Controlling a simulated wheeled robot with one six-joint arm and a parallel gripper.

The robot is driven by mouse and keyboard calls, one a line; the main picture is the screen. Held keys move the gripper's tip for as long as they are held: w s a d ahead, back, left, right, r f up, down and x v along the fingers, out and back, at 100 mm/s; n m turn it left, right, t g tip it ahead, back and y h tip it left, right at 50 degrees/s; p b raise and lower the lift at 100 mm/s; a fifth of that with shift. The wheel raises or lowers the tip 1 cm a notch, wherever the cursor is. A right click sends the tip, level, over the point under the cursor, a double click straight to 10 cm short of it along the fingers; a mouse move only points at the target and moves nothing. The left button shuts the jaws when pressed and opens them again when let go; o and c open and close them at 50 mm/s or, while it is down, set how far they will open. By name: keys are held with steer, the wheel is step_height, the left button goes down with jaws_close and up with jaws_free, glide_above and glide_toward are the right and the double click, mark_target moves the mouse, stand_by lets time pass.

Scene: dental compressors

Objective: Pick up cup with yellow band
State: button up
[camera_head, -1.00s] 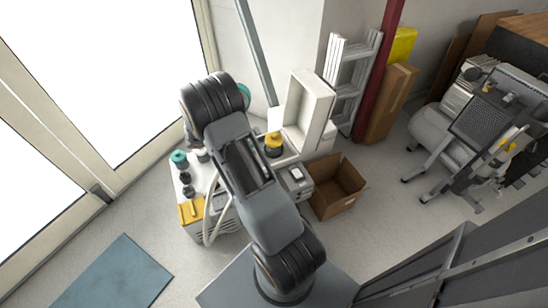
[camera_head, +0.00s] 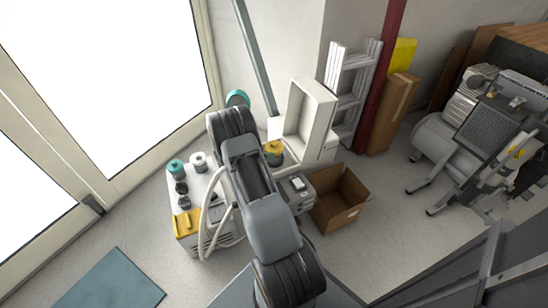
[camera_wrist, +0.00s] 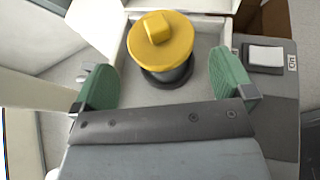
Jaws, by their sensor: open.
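In the wrist view the cup (camera_wrist: 161,42) shows a broad yellow top with a square knob and a dark grey body below. My gripper (camera_wrist: 164,82) is open, with one green finger on each side and slightly nearer than the cup. The cup appears centred between the fingers, with a gap on both sides. In the head view my arm hides the fingers.
A white cabinet (camera_head: 187,221) carries a teal-topped cup (camera_head: 175,167), a white-topped one (camera_head: 198,161) and dark knobs. A white open box (camera_head: 309,115) stands behind the cup. A grey unit with a switch (camera_wrist: 266,56) is at right. A cardboard box (camera_head: 340,198) sits on the floor.

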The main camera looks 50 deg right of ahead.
mark_target(272, 147)
steer(key=shift+b+x, duration=0.65)
steer(key=shift+x, duration=2.1)
steer(key=c, duration=1.2)
steer(key=shift+c, duration=0.6)
steer(key=shift+r, duration=0.15)
